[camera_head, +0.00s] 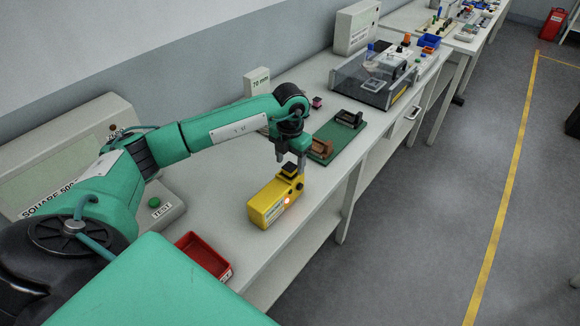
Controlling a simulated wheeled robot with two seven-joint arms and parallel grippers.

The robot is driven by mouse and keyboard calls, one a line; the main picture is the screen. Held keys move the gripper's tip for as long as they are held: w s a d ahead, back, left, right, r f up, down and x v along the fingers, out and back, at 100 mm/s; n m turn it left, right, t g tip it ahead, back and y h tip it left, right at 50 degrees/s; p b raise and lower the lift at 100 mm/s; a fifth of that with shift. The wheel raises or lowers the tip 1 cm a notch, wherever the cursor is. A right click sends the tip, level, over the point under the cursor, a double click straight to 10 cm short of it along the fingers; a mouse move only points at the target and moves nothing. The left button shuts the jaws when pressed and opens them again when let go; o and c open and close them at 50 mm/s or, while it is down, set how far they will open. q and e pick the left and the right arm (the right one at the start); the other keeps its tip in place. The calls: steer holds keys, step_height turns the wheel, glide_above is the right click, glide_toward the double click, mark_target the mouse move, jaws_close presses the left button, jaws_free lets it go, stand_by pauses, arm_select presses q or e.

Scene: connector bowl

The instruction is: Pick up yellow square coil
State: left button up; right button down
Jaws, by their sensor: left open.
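A yellow block-shaped coil (266,207) stands on the white bench near its front edge. It has a pale label, a glowing orange light on its side and a black raised part at its far end. My left gripper (291,161) points down over that black end, its two fingers apart. The fingers are at about the height of the black part; I cannot tell whether they touch it. My right gripper is not in view.
A red tray (203,256) lies at the near bench edge. A green board (337,137) with brown and dark blocks lies just beyond the coil. A grey tester with a green button (155,202) stands left. A clear-covered machine (372,78) stands farther back. Bare bench lies left of the coil.

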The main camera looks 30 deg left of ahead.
arm_select(q)
steer(key=shift+f, duration=0.8)
steer(key=c, duration=1.1)
steer(key=shift+c, duration=0.2)
